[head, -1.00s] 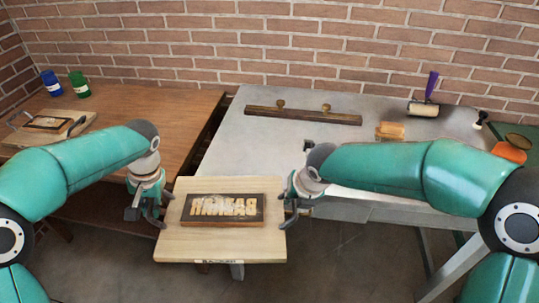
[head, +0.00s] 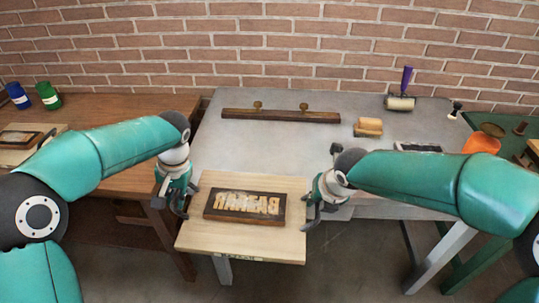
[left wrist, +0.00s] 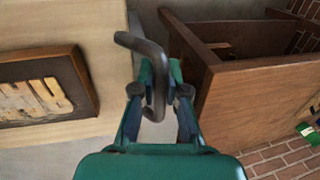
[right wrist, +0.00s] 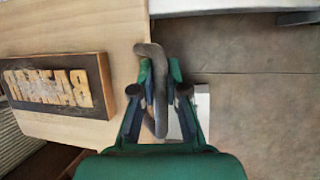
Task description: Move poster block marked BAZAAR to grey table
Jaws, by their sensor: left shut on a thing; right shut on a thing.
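The poster block is a pale wooden board (head: 280,245) with a dark-framed panel (head: 240,207) of raised, mirrored letters reading BAZAAR. It hangs level in front of the grey table (head: 260,150), its far part overlapping the table's front edge in the head view. Its front label is too small to read. My left gripper (head: 174,205) is shut on the block's dark left handle, seen in the left wrist view (left wrist: 155,60). My right gripper (head: 313,205) is shut on the dark right handle, seen in the right wrist view (right wrist: 157,70).
A long dark bar with two knobs (head: 280,116), a tan roller-like piece (head: 368,126) and a purple-handled roller (head: 400,102) lie on the grey table. Its front middle looks clear. A brown table (head: 110,110) at left holds a blue jar (head: 18,96) and green jar (head: 48,96).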

